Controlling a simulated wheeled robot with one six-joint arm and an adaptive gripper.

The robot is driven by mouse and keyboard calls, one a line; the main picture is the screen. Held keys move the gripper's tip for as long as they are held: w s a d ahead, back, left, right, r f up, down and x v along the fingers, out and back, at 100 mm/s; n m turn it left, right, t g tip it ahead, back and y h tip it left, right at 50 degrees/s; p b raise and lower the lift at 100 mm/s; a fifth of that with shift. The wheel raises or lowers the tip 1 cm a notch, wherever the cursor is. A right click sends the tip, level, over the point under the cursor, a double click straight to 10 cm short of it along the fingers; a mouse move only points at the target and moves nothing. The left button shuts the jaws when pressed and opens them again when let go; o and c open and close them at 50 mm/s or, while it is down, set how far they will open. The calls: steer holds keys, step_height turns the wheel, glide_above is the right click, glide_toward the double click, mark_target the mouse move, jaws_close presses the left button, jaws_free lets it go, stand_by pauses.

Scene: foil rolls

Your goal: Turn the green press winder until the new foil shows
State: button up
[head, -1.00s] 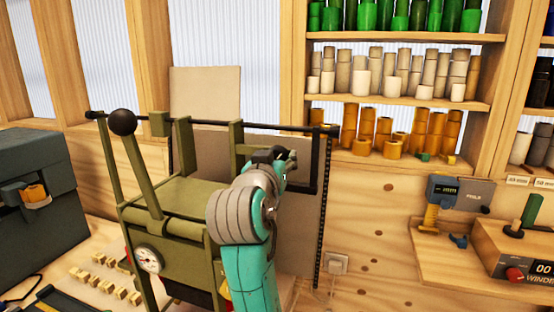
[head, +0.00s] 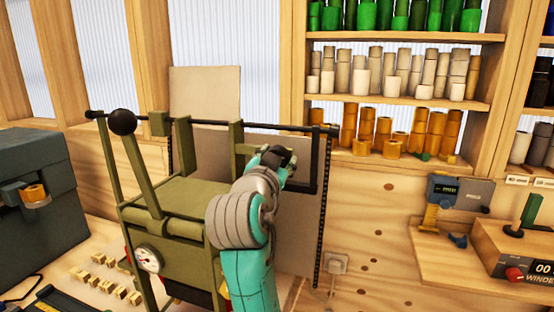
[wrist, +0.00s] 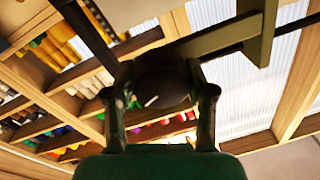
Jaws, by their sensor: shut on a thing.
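The olive-green press (head: 185,190) stands at the left in the head view, with a black ball-topped lever (head: 123,122) at its left. A black bar (head: 215,124) runs along its top, and a dark winder crank (head: 316,165) hangs at its right end. My gripper (head: 280,157) is at the crank, right of the press body. In the wrist view my gripper (wrist: 160,88) has a finger on each side of a dark round knob (wrist: 160,72) and is shut on it. A small pale mark shows on the knob. My arm hides part of the press's right side, and I cannot make out the foil.
Shelves of green, pale and orange rolls (head: 365,125) fill the back wall. A winding box (head: 515,245) sits on a ledge at right. A dark cabinet (head: 35,190) stands left, with small wooden blocks (head: 105,285) on the bench. A socket (head: 337,263) is right of my arm.

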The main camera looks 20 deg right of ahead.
steer(key=o, duration=1.2)
steer(key=shift+c, duration=0.2)
steer(key=shift+s, duration=0.1)
steer(key=v, duration=1.1)
steer(key=shift+s+a, duration=0.25)
steer(key=shift+s, duration=0.1)
